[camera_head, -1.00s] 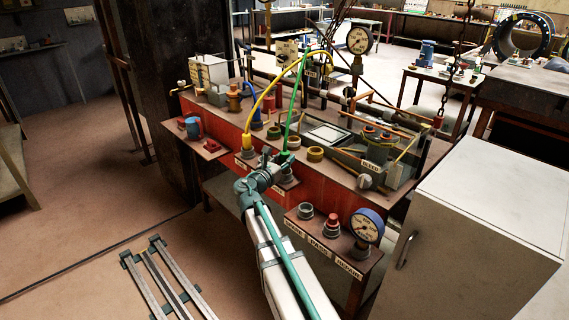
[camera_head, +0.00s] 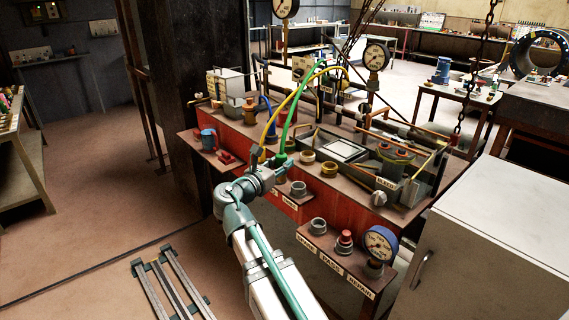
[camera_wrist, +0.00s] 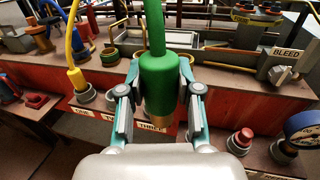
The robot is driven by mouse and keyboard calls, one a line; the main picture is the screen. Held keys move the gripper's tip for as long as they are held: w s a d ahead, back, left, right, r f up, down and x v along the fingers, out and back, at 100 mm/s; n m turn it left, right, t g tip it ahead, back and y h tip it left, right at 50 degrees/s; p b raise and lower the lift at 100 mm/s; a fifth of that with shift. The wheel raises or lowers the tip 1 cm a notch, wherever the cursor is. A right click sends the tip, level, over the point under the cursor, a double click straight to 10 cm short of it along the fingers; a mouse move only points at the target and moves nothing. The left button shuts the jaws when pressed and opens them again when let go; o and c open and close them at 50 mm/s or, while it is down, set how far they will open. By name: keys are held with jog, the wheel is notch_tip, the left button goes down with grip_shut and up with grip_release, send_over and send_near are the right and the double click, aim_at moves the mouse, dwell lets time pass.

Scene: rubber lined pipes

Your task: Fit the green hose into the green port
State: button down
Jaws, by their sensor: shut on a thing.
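The green hose (camera_head: 291,125) arches up from the back of the bench. Its green end fitting, with a brass-coloured tip, is clamped between the fingers of my gripper (camera_wrist: 158,98). In the head view my gripper (camera_head: 268,176) is at the red bench front, above the labelled ledge. The fitting hangs about upright in the wrist view and hides what is behind it. A grey socket (camera_head: 298,188) stands on the ledge just right of my gripper.
The yellow hose (camera_wrist: 74,42) ends at a grey socket left of the green fitting. A lower ledge holds a grey socket (camera_head: 317,227), a red knob (camera_head: 344,240) and a blue gauge (camera_head: 380,244). A white cabinet (camera_head: 500,255) stands right. Floor at left is mostly open.

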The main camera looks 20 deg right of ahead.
jog(key=w+d+r+p, duration=0.1)
jog(key=w+d+p, duration=0.3)
jog(key=w, duration=0.5)
jog(key=w+d+r+p, duration=0.1)
jog(key=w+d+p, duration=0.3)
jog(key=w, duration=0.5)
jog(key=w+d+r+p, duration=0.1)
jog(key=w+d+p, duration=0.4)
jog(key=w, duration=0.4)
jog(key=shift+w+d+r, duration=0.35)
jog(key=shift+d+r, duration=0.05)
jog(key=shift+d, duration=0.2)
jog(key=shift+f+b, duration=1.5)
jog(key=shift+f, duration=1.4)
jog(key=shift+f+b, duration=0.85)
jog(key=shift+f, duration=1.05)
